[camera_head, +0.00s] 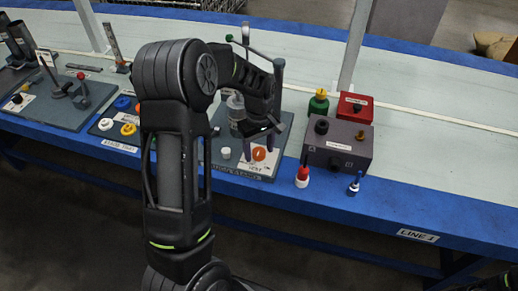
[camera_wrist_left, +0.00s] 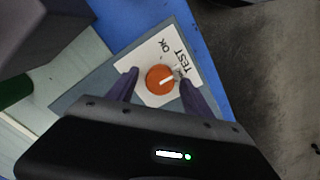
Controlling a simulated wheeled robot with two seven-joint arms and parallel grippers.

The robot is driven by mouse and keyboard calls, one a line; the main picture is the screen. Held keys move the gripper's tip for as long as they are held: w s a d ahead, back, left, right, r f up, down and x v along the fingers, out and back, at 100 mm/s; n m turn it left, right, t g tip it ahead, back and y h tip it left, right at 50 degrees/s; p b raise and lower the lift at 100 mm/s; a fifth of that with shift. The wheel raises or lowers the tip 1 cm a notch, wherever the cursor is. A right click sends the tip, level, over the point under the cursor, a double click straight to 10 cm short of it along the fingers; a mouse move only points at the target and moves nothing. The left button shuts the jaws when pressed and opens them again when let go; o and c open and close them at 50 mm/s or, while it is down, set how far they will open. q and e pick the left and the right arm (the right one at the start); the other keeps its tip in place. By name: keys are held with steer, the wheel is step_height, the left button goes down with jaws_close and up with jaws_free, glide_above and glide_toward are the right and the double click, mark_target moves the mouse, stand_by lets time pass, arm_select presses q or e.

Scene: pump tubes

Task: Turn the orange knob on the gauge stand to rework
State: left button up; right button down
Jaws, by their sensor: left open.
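The orange knob (camera_head: 259,153) sits on a white label plate near the front of the gauge stand (camera_head: 238,172). In the left wrist view, the round orange knob (camera_wrist_left: 158,82) has a white pointer line aimed to the right and slightly up, near the word TEST. OK is also readable; any other marking is hidden or too small. My left gripper (camera_head: 262,146) is open over the knob. In the wrist view, the fingertips of my left gripper (camera_wrist_left: 157,74) stand on either side of the knob; I cannot tell if they touch it. My right gripper is not in view.
A dark box (camera_head: 338,148), a red box (camera_head: 355,107) and a green-bodied part (camera_head: 318,103) stand to the right. A red and white bottle (camera_head: 302,176) and a small blue part (camera_head: 354,184) stand near the blue table edge. Fixtures and rings lie left. The table's far right is clear.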

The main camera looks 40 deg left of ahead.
arm_select(q)
jaws_close()
stand_by(0.6)
